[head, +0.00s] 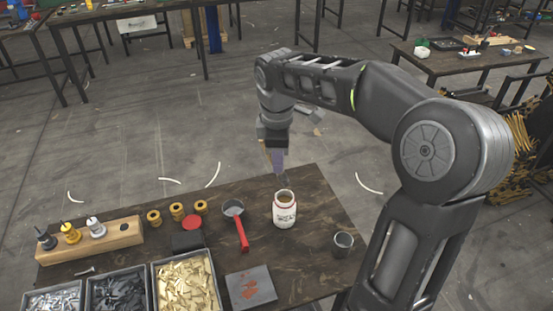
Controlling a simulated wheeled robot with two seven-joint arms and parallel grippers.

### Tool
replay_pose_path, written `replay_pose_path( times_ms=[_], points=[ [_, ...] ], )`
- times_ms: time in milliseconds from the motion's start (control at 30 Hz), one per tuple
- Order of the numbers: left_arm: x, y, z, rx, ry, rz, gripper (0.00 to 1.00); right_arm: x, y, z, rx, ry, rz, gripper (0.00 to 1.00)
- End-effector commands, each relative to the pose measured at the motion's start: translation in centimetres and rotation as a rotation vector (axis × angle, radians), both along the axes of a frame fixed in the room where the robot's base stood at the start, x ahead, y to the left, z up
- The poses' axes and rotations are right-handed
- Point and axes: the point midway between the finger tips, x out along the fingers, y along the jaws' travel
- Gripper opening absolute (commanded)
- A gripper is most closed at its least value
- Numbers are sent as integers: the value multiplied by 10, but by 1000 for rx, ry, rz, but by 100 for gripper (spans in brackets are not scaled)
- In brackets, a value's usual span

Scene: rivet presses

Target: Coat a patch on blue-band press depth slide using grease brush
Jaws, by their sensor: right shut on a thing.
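My right gripper (275,143) reaches over the table from the right and is shut on the grease brush (276,161). The brush has a purplish handle and points down, its dark tip close to the mouth of a white jar (285,214). The jar stands open and upright with brown contents; I cannot tell whether the tip touches them. No blue-band press or depth slide is in this view. My left gripper is not in view.
The dark table (315,195) also holds a red-handled pan (243,236), a metal cup (343,243), a stained grey plate (250,288), yellow rings (177,211), a wooden block (105,243) with fittings, and a bin of brass pieces (187,286). The table's right part is mostly clear.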

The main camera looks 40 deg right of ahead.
Motion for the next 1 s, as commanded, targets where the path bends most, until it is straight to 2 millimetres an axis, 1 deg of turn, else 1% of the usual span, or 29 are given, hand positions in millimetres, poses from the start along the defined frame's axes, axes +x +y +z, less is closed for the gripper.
replay_pose_path(
  times_ms=[167, 333, 800, 1000],
  points=[
    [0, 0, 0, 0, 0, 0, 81, 0, 0, -1, 1, -1, 1, 0],
    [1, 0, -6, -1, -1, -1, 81, 0, 0, -7, 1, 1, 1, 0],
    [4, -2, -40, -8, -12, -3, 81, 0, 0, -52, 1, -1, 1, 0],
    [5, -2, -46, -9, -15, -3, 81, 0, 0, -60, 1, -1, 1, 0]
  ],
)
